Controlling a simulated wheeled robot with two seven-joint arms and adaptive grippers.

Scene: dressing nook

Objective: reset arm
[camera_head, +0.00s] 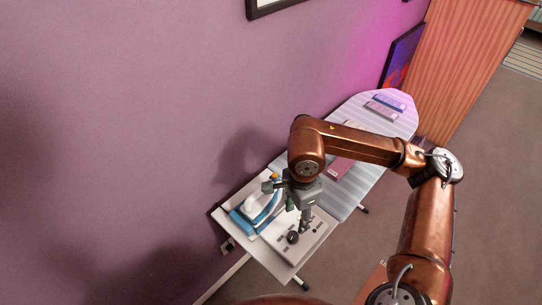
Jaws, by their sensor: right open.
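My right arm comes in from the lower right and bends over the ironing board (349,200). My right gripper (304,222) points down over the board's near end, above a pale panel with dark knobs (313,240). It is open, and I see nothing held in it. A blue and white iron (252,213) sits just left of the gripper on the near end of the board. The gripper and arm hide part of the board. My left gripper is not in view.
A purple wall (120,130) runs close along the board's left side. Small folded or boxed items (383,108) lie at the board's far end. A wooden cabinet (464,60) stands beyond it. Brown floor (490,200) is open at the right.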

